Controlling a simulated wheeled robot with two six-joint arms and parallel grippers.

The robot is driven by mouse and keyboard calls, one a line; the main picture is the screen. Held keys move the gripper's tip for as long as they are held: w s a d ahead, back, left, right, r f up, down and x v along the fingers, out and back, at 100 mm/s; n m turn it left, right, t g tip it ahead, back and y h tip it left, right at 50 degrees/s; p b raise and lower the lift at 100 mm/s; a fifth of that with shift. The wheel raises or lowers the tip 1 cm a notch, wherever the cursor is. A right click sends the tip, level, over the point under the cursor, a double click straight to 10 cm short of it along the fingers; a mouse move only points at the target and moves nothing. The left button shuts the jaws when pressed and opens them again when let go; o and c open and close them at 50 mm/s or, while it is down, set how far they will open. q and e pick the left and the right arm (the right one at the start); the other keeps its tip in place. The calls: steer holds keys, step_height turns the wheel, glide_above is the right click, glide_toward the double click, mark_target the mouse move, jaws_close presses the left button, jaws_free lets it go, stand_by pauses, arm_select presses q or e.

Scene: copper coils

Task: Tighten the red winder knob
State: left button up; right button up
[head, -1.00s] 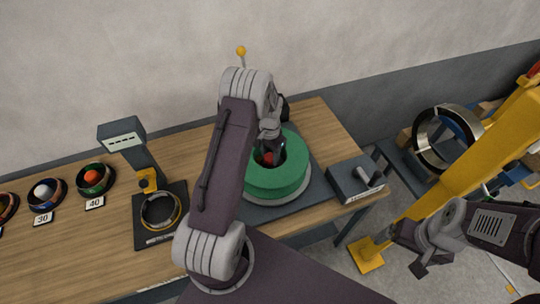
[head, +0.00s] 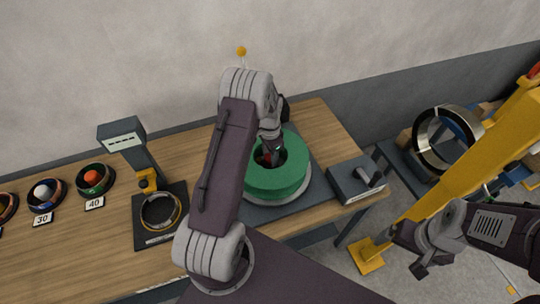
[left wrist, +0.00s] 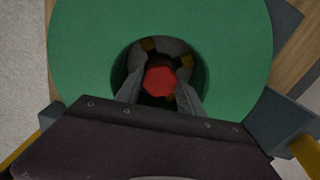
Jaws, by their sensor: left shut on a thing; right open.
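The red winder knob (left wrist: 160,81) sits in the centre hole of a green coil spool (left wrist: 80,60) in the left wrist view. In the head view the green spool (head: 283,181) lies on a grey disc of the winder, and the knob is mostly hidden by my gripper. My left gripper (left wrist: 160,92) reaches into the hole from above, with one finger on each side of the knob, shut on it. My right gripper (head: 418,262) is open and empty, off to the right of the table, away from the winder.
A grey box with a lever (head: 357,180) stands at the table's right end.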

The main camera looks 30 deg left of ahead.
arm_select(q)
steer(key=shift+w+r, duration=0.15)
steer(key=o, duration=1.3)
steer(key=shift+o, duration=0.5)
step_height(320, 180, up, 9)
steer(key=b, duration=0.1)
steer(key=shift+b, duration=0.3)
